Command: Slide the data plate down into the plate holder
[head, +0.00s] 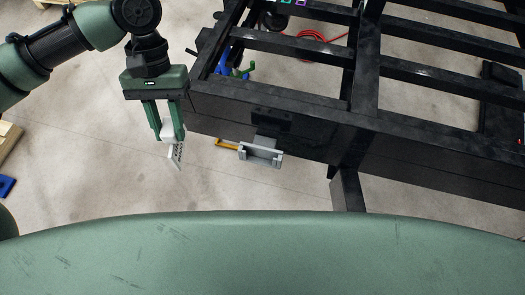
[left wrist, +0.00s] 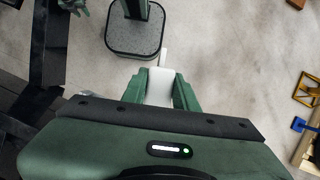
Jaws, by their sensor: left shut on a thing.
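My left gripper (head: 167,138) is shut on the white data plate (head: 175,157), which hangs below the fingertips with dark lettering on its face. In the left wrist view the data plate (left wrist: 160,88) shows as a white piece between the green fingers of the left gripper (left wrist: 159,82). The grey plate holder (head: 261,155) is fixed to the side of the black trailer frame, to the right of the data plate. The plate and the holder are apart. My right gripper is in neither view.
The black trailer frame (head: 270,108) fills the upper right. A yellow bar (head: 227,144) sticks out left of the holder. A red cable (head: 318,37) lies on the floor behind the rails. Pale floor lies open below and left of the holder.

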